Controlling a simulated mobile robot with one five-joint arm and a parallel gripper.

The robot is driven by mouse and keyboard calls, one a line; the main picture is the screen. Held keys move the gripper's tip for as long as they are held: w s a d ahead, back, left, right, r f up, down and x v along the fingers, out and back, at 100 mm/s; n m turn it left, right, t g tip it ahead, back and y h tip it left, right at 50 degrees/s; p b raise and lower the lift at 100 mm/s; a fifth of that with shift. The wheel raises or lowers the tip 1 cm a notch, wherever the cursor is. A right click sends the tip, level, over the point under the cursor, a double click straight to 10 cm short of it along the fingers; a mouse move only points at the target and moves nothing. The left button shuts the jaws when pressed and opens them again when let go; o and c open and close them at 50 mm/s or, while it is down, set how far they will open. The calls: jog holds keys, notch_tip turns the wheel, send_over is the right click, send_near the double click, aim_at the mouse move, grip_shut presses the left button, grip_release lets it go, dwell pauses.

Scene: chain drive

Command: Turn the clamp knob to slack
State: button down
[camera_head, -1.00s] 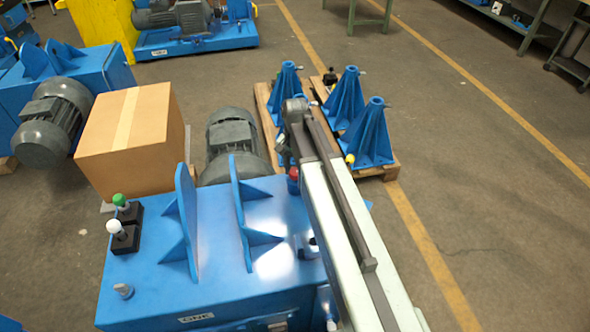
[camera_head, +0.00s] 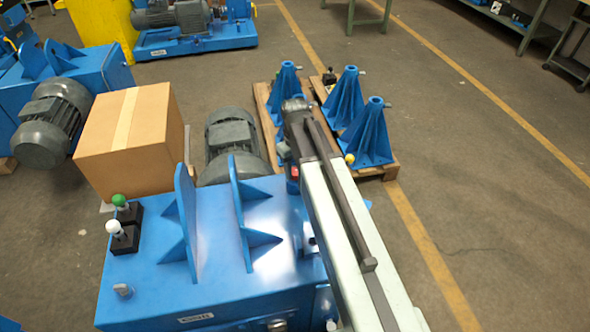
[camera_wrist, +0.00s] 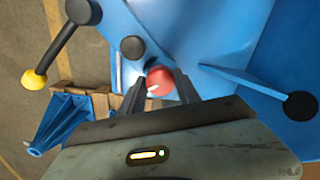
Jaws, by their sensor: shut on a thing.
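The clamp knob is red, with a white pointer mark, and shows in the wrist view (camera_wrist: 160,77) between my fingers. The mark points toward the lower left of that picture. My gripper (camera_wrist: 161,88) is shut on the knob, with one dark finger on each side. In the head view a small red part of the knob (camera_head: 294,173) shows at the far right edge of the blue machine base (camera_head: 225,290). My arm hides most of the fingers there.
In the wrist view, a dark lever with a yellow ball (camera_wrist: 34,79) stands left of the knob, and a black round knob (camera_wrist: 132,47) is close by. A grey motor (camera_head: 231,140), a cardboard box (camera_head: 130,140) and blue stands (camera_head: 368,140) on a pallet lie around the base.

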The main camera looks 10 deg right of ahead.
aim_at(295, 171)
jog(key=n, duration=0.4)
jog(key=shift+n, duration=2.1)
jog(key=c, duration=0.9)
grip_release()
jog(key=shift+r, duration=0.1)
notch_tip(295, 171, up, 8)
jog(key=p, duration=0.8)
jog(key=shift+f, duration=0.2)
